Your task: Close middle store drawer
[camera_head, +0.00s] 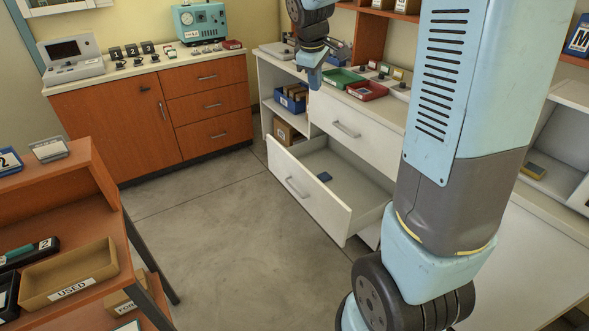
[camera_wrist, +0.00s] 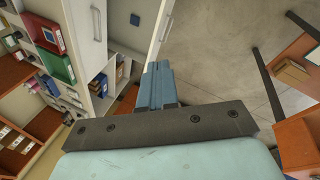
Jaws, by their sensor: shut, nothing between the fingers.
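The white store unit has a drawer pulled far out, its front panel (camera_head: 318,205) and bar handle (camera_head: 297,188) facing the floor. It holds a small dark blue item (camera_head: 324,176). A shut white drawer (camera_head: 350,128) sits directly above it. In the wrist view the open drawer's front (camera_wrist: 160,35) stands at upper centre, just beyond my fingers, with the blue item (camera_wrist: 135,19) inside. My gripper (camera_head: 313,80) is shut and empty, pointing down above the unit's left side; its closed fingers show in the wrist view (camera_wrist: 160,75). No contact with the drawer is visible.
The counter holds a green tray (camera_head: 342,80) and a red tray (camera_head: 367,91). Shelves with a blue bin (camera_head: 290,101) are left of the drawers. An orange shelf rack (camera_head: 90,190) stands at left. Open floor (camera_head: 215,215) lies between it and the drawer.

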